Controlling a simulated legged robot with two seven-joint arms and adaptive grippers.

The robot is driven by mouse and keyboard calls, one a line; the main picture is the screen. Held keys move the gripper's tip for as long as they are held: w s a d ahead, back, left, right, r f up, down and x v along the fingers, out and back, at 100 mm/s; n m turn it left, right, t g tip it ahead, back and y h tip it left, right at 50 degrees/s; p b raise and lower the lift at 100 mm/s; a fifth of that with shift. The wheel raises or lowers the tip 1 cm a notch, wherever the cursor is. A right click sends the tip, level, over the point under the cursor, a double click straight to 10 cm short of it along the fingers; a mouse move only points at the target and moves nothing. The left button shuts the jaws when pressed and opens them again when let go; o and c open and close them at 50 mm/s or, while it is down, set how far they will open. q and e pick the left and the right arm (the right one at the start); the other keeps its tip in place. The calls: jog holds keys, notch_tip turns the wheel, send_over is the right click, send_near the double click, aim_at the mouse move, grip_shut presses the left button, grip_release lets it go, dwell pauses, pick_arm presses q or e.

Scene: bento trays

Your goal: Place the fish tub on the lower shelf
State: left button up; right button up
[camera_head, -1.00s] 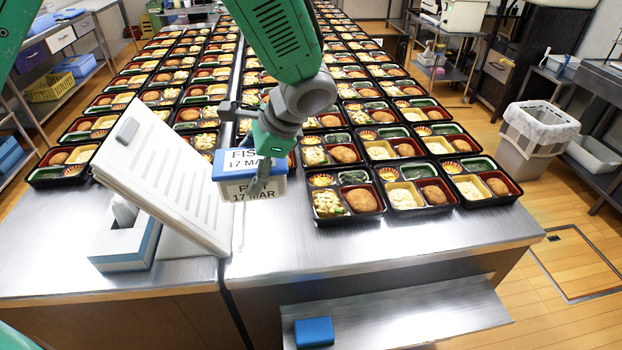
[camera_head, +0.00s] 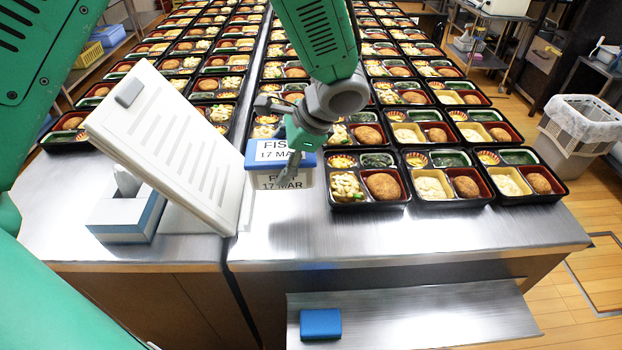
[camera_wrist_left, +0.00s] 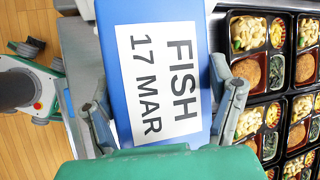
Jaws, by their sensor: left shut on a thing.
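The fish tub (camera_head: 270,170) is a white box with a blue lid, labelled "FISH 17 MAR". My left gripper (camera_head: 290,160) is shut on it and holds it above the metal counter, left of the front bento trays. In the left wrist view, the blue lid of the tub (camera_wrist_left: 115,60) lies between the fingers of the left gripper (camera_wrist_left: 163,105). The lower shelf (camera_head: 430,315) is a metal ledge below the counter's front edge. A blue block (camera_head: 320,323) lies at its left end. My right gripper is not in view.
Rows of bento trays (camera_head: 365,205) fill the counter (camera_head: 420,230) behind. The counter's front strip is bare, and the shelf is clear right of the blue block.

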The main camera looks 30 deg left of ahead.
pick_arm(q)
jog(key=f, duration=0.4)
jog(key=shift+s+f, duration=0.25)
jog(key=shift+w+f, duration=0.1)
jog(key=shift+f, duration=2.15)
jog(key=o, duration=1.6)
jog(key=shift+r, duration=0.1)
